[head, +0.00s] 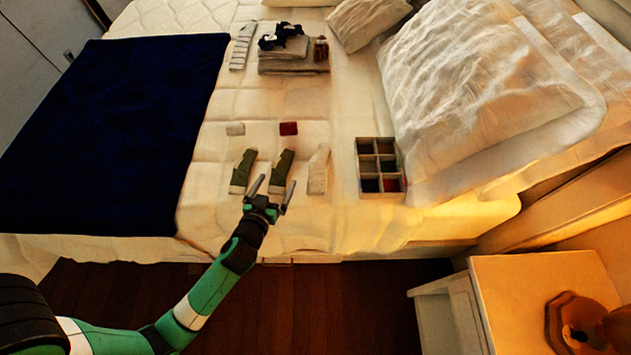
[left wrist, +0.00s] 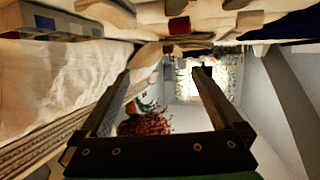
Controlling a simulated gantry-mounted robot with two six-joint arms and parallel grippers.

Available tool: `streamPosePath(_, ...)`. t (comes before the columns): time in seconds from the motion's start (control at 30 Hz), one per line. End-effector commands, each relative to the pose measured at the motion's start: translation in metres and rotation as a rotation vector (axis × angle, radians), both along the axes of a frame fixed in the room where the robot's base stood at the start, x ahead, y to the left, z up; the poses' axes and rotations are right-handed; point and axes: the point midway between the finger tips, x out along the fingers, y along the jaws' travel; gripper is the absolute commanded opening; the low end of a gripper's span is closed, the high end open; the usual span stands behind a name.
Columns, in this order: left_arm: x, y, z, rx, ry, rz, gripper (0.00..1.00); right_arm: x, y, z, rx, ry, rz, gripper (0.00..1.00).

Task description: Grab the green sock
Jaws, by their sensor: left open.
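Two green socks lie side by side near the front edge of the bed, a left one (head: 243,168) and a right one (head: 282,167), both with pale parts. My left gripper (head: 273,187) is open and empty, its fingertips near the lower ends of the socks. I cannot tell how high it is above the bed. In the left wrist view the fingers (left wrist: 164,75) stand apart with nothing between them, and some green cloth (left wrist: 175,6) shows at the top edge. My right gripper is out of view.
A pale sock (head: 318,170) lies to the right, then a compartment box (head: 360,176). Red (head: 289,128) and white (head: 235,129) folded items lie behind the socks. A dark blue blanket (head: 110,130) covers the left, pillows (head: 480,90) the right. A nightstand (head: 530,275) stands front right.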

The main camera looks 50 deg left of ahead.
Motion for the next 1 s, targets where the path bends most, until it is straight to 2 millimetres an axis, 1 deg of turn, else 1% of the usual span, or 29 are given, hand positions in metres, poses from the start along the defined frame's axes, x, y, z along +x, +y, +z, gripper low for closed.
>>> streamPosePath(0.03, -0.014, 0.001, -0.037, -0.008, 0.031, 0.012, 1.00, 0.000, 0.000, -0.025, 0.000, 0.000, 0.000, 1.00)
streamPosePath(0.1, -0.027, 0.003, -0.061, -0.016, 0.060, 0.025, 1.00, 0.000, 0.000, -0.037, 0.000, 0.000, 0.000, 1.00)
streamPosePath(0.2, -0.039, 0.004, -0.081, -0.023, 0.081, 0.037, 1.00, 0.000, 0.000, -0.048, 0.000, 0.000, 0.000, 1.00)
streamPosePath(0.27, -0.040, 0.006, -0.084, -0.023, 0.083, 0.042, 1.00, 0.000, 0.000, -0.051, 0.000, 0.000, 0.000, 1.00)
streamPosePath(0.43, -0.038, 0.009, -0.082, -0.023, 0.081, 0.046, 1.00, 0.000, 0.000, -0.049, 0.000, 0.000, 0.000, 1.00)
streamPosePath(0.57, -0.024, 0.021, -0.089, -0.023, 0.078, 0.049, 1.00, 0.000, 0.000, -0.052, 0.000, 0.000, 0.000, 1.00)
streamPosePath(0.73, -0.001, 0.040, -0.102, -0.023, 0.078, 0.046, 1.00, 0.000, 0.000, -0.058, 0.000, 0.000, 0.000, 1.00)
streamPosePath(0.8, 0.004, 0.044, -0.104, -0.023, 0.079, 0.045, 1.00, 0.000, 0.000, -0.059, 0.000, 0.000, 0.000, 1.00)
streamPosePath(1.0, 0.009, 0.048, -0.106, -0.022, 0.079, 0.044, 1.00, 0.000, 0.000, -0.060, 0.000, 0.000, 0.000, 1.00)
